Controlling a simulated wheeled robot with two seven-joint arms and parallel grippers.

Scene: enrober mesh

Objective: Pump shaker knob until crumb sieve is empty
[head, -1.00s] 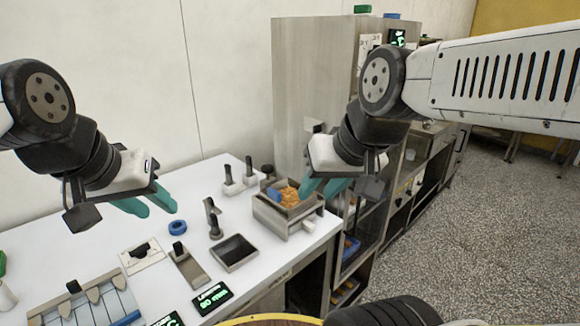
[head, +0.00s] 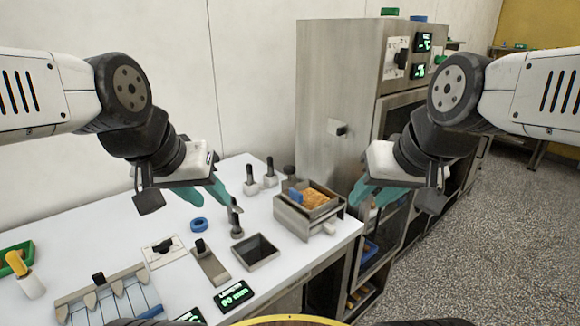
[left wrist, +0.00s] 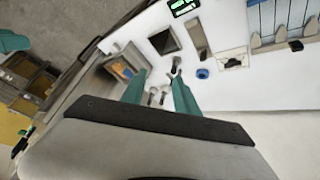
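The crumb sieve is a metal box (head: 290,218) at the right end of the white counter. Orange-brown crumbs (head: 315,198) and a blue piece (head: 295,194) show in its top. A pale block (head: 323,229) sticks out low on its front; I cannot tell whether this is the shaker knob. My left gripper (head: 217,202) is open and empty, above the counter left of the sieve, near a dark upright handle (head: 235,215). Its parted fingers show in the left wrist view (left wrist: 158,88). My right gripper (head: 366,198) is empty, right of the sieve and apart from it; its fingers look parted.
A tall metal cabinet (head: 335,90) stands behind. Floor is clear at right.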

